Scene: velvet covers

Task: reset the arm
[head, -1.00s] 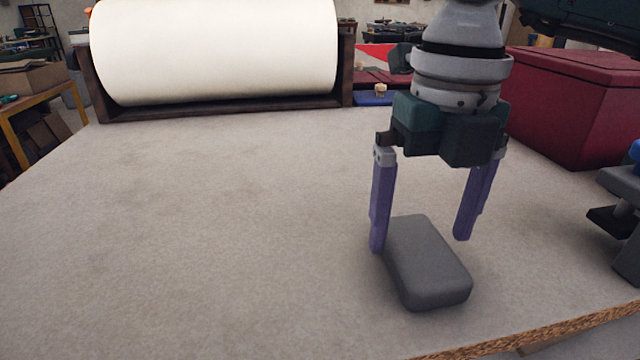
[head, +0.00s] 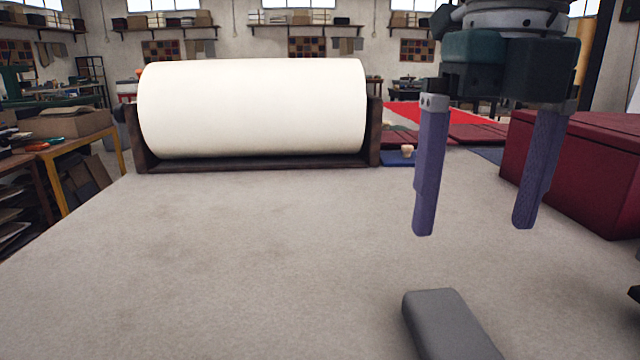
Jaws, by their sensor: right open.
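My right gripper (head: 473,228) hangs over the right part of the table, with its two purple fingers pointing down and spread apart. It is open and nothing is between the fingers. A grey rounded block (head: 446,325) lies on the table at the bottom of the view, below and nearer than the gripper, and apart from it. The lower part of the block is cut off by the picture's edge. My left gripper is not in view.
A large white roll (head: 253,108) in a dark wooden cradle stands at the table's back. A dark red box (head: 580,165) is at the right, close to the gripper. A blue mat with a small pale object (head: 407,151) lies behind. The table's (head: 200,270) left and middle are clear.

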